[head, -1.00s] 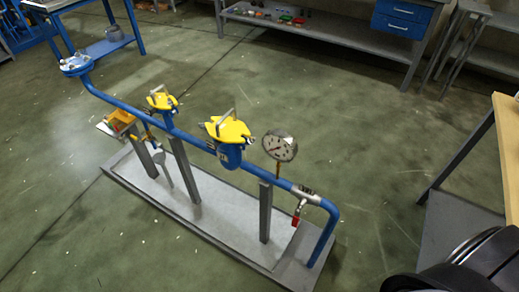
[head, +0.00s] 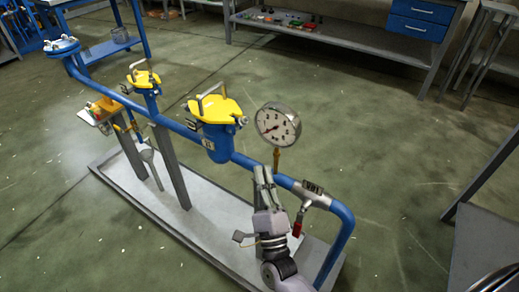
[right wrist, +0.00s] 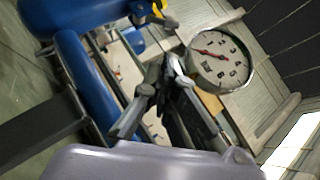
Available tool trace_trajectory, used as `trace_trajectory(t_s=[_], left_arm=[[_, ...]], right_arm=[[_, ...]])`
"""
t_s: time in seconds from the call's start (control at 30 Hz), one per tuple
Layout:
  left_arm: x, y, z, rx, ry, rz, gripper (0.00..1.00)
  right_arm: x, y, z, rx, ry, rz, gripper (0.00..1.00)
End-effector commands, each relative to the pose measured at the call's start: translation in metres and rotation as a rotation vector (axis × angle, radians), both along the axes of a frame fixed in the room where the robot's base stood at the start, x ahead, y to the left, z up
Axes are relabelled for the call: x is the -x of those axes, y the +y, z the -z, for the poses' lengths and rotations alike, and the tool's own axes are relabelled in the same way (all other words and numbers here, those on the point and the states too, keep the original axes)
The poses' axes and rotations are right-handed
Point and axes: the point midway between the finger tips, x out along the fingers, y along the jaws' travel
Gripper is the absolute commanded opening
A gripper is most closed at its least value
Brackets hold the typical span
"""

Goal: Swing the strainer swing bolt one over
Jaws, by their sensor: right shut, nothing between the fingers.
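A blue strainer body (head: 216,143) with a yellow lid (head: 217,107) and a bent metal handle sits on the blue pipe. Small metal swing bolts show at the lid's right edge (head: 241,121) and left edge (head: 193,124); I cannot tell which is number one. A smaller yellow-lidded fitting (head: 143,78) stands farther left. My right gripper (head: 263,174) is shut and empty, pointing up below the gauge, right of and apart from the strainer. In the right wrist view its fingers (right wrist: 165,72) are close together, with a bit of yellow lid (right wrist: 153,10) beyond. My left gripper is out of view.
The pressure gauge (head: 278,124) stands close above my right fingers; it also shows in the right wrist view (right wrist: 221,58). A red-handled valve (head: 298,222) is right of the gripper. The blue pipe (head: 178,127) runs along the grey skid base (head: 205,215). Open floor surrounds it.

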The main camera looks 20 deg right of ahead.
Motion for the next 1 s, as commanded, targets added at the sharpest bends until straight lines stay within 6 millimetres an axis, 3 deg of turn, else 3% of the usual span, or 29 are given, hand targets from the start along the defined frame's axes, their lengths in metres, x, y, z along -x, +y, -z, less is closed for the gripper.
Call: trace_trajectory(t_s=[0.17,0.6,1.0], left_arm=[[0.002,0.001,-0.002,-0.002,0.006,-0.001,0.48],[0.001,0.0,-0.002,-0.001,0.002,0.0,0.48],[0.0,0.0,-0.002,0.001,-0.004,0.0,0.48]], right_arm=[[-0.015,-0.003,-0.014,-0.011,-0.011,0.0,0.0],[-0.075,-0.01,-0.051,-0.006,-0.007,0.0,0.0],[-0.083,-0.011,-0.055,-0.005,-0.004,-0.001,0.0]])
